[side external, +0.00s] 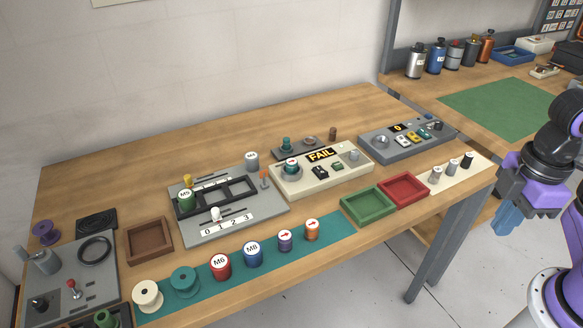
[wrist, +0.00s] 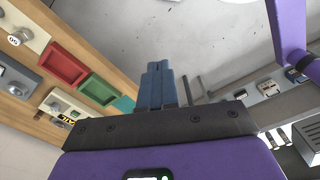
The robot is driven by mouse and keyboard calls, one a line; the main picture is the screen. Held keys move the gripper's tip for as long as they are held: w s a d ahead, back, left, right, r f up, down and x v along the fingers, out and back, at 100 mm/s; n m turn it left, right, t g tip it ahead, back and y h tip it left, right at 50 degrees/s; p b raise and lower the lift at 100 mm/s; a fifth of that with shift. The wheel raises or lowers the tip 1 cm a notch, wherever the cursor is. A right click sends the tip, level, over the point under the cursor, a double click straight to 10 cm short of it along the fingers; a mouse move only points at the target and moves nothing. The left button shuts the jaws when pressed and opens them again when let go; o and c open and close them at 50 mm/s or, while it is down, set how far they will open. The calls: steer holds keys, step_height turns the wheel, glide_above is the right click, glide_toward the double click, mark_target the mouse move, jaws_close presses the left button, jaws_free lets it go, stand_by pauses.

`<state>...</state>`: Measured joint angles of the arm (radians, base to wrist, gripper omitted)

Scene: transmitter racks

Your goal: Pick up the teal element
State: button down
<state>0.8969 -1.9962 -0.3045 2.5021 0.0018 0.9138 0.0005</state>
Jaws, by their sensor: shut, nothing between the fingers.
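In the side external view a round teal element (side external: 291,166) with a white label sits on the left of a cream tester (side external: 325,190) whose display reads FAIL. A smaller dark teal piece (side external: 287,144) stands on a dark tray behind the tester. A teal spool (side external: 185,281) lies at the front left, on the teal mat (side external: 333,229). My gripper (side external: 507,222) hangs beyond the table's right edge, well apart from all three. Its blue fingers (wrist: 158,66) are together and empty in the wrist view, over the floor.
Green (side external: 369,206) and red (side external: 404,190) trays lie at the right front. Several labelled cylinders, including a red M6 (side external: 220,266) and blue M8 (side external: 253,254), line the mat. A grey rack (side external: 228,225) stands left of the tester, and a grey console (side external: 408,139) right.

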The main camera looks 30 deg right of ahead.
stand_by(0.3)
steer(key=c, duration=0.7)
jaws_free()
steer(key=w+a+n+t+h, duration=0.2)
steer(key=w+a+n+h, duration=0.4)
steer(key=w, duration=0.6)
steer(key=n+t+h, duration=0.3)
steer(key=n+t, duration=0.5)
steer(key=n, duration=0.2)
glide_toward(291, 165)
steer(key=x, duration=0.4)
steer(key=shift+d, duration=0.4)
steer(key=shift+w+a+x, duration=0.1)
steer(key=shift+a+x, duration=0.05)
steer(key=shift+x, duration=1.25)
steer(key=shift+w+a+x, duration=0.1)
steer(key=shift+a+x, duration=0.05)
steer(key=shift+x, duration=1.3)
